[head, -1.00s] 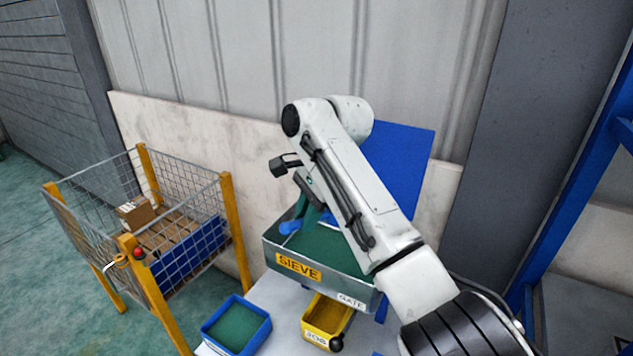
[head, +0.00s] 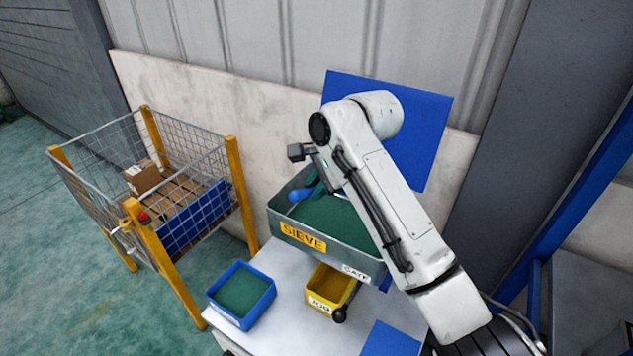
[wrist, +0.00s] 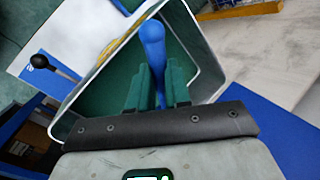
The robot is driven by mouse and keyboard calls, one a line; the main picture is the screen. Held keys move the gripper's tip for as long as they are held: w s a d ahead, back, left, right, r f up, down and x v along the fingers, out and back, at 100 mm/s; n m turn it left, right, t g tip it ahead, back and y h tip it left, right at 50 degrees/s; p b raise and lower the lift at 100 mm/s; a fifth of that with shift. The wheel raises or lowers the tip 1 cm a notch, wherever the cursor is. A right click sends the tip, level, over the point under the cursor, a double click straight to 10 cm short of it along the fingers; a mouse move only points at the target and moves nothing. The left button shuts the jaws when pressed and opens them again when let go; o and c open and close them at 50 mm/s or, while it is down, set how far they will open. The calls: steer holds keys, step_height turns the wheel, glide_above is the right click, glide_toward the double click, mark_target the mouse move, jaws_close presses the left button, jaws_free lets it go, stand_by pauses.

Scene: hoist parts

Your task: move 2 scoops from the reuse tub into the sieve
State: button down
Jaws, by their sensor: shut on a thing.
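The sieve (head: 325,255) is a grey box with a yellow SIEVE label, with green material inside. My gripper (head: 318,186) is at its back left, over or in the box. It is shut on a blue scoop (head: 300,193). In the wrist view, the green fingers (wrist: 160,88) close around the blue scoop (wrist: 153,40) above the green interior; the scoop's working end cannot be made out. A blue tub (head: 243,292) of green material stands on the table at the front left; no reuse label is readable on it.
A yellow bin (head: 322,296) sits below the sieve, near a black knob (head: 339,315). A blue panel (head: 425,150) stands behind my arm. A wire cage (head: 190,160) with a cardboard box (head: 143,176) stands left. White table surface (head: 277,325) is clear between tub and bin.

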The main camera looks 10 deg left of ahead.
steer(key=shift+s+d+f+m+t+y+b, duration=0.1)
steer(key=shift+s+f+m+t+y+b, duration=0.2)
steer(key=shift+t+y+b, duration=1.8)
steer(key=shift+s+d+f+m+t+h+b, duration=0.1)
steer(key=shift+f+m+t+b, duration=0.55)
steer(key=shift+b, duration=3.15)
steer(key=shift+s+d+f+n+t+y+b, duration=0.15)
steer(key=shift+t+y+b, duration=0.85)
steer(key=shift+t+b, duration=1.35)
steer(key=shift+g+b, duration=0.5)
steer(key=shift+b, duration=0.15)
steer(key=shift+r, duration=0.15)
